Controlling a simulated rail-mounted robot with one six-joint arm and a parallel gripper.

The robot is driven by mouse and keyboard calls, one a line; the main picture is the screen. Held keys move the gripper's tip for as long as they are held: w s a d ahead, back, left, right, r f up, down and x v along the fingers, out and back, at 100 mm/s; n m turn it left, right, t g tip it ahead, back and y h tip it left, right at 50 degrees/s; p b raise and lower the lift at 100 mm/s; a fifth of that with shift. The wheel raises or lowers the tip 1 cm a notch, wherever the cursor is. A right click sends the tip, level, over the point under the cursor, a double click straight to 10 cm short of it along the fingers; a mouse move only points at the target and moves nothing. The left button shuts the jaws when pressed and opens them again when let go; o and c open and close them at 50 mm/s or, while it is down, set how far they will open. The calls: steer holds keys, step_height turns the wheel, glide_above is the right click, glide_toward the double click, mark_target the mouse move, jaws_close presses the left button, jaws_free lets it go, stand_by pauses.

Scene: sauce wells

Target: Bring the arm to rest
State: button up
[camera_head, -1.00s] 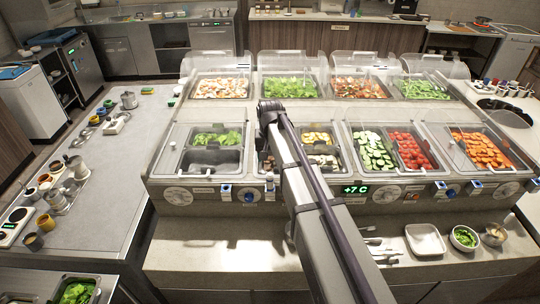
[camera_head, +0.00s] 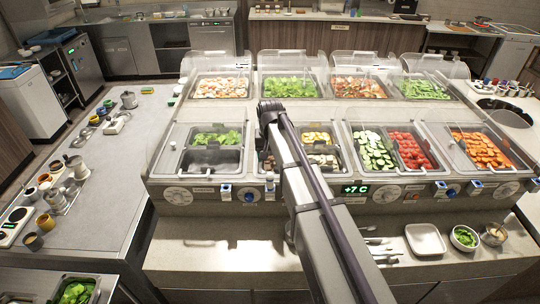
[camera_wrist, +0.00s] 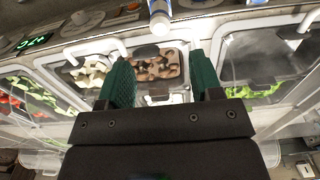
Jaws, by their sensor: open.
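My gripper (camera_wrist: 162,78) shows in the wrist view, with two green fingers set wide apart and nothing between them. Past the fingers lies a well of brown chunks (camera_wrist: 157,66), with a pale, lumpy filling (camera_wrist: 92,72) beside it. In the head view my arm reaches from the bottom edge up over the middle of the refrigerated counter (camera_head: 410,199). The arm's links hide part of the middle wells, and my gripper cannot be made out there.
Clear lids stand over the wells. Cucumber (camera_head: 372,151), tomato (camera_head: 410,150) and carrot (camera_head: 480,149) lie right of my arm. A white tray (camera_head: 425,240) and a bowl of greens (camera_head: 465,238) stand on the front ledge. The ledge left of my arm is mostly clear.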

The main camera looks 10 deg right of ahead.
stand_by(0.5)
steer(key=s+f+n+b, duration=0.1)
steer(key=s+f+b, duration=0.6)
steer(key=s, duration=0.4)
steer(key=s+f+n+b, duration=0.1)
steer(key=s+f+b, duration=0.6)
steer(key=s, duration=0.5)
steer(key=shift+s+n, duration=0.25)
steer(key=shift+n, duration=0.05)
